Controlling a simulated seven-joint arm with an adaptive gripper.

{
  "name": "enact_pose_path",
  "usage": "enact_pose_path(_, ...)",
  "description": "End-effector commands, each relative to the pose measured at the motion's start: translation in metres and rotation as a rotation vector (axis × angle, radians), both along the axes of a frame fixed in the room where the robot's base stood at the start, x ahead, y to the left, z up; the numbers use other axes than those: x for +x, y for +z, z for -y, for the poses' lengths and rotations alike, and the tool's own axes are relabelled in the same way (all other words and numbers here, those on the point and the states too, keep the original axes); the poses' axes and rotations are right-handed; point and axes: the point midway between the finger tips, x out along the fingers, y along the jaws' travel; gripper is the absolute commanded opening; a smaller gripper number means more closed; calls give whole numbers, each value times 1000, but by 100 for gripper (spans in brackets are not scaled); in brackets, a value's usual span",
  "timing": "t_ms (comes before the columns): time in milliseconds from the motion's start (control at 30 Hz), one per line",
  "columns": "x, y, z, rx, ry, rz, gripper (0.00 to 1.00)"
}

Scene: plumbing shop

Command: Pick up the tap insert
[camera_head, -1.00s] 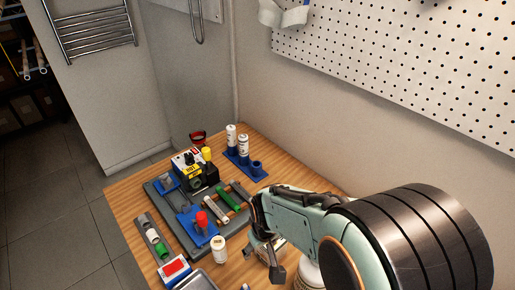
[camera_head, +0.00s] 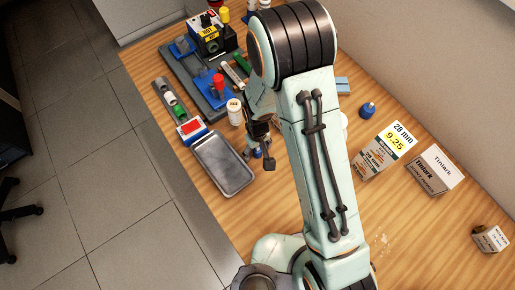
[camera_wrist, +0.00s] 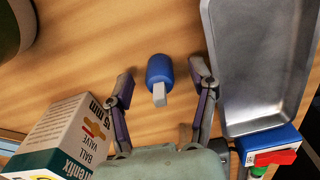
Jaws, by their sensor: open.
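A blue cylinder with a grey square stem, which looks like the tap insert (camera_wrist: 158,70), lies on the wooden table in the wrist view. Its stem points toward my gripper (camera_wrist: 160,88). The gripper is open, with one finger on each side of the insert and a clear gap to both. It holds nothing. In the head view my gripper (camera_head: 263,150) is low over the table just right of the metal tray, and a bit of blue (camera_head: 257,153) shows by its fingers; the arm hides much of that area.
The metal tray (camera_wrist: 226,72) lies close beside the right finger. A ball valve box (camera_wrist: 62,132) stands at lower left in the wrist view. A white pot (camera_head: 235,112) stands behind the tray. Another blue piece (camera_head: 367,110) and price-marked boxes (camera_head: 383,150) are right of my arm.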

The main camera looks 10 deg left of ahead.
Motion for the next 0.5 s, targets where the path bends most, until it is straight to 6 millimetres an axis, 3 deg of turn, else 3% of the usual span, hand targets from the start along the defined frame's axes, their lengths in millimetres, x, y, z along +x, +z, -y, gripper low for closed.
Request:
enact_pose_path(33,0,0,0,0,0,0,58)
enact_pose_path(67,0,0,0,0,0,0,51)
enact_pose_path(200,0,0,0,0,0,0,8)
enact_pose_path(233,0,0,0,0,0,0,3)
enact_pose_path(500,0,0,0,0,0,0,2)
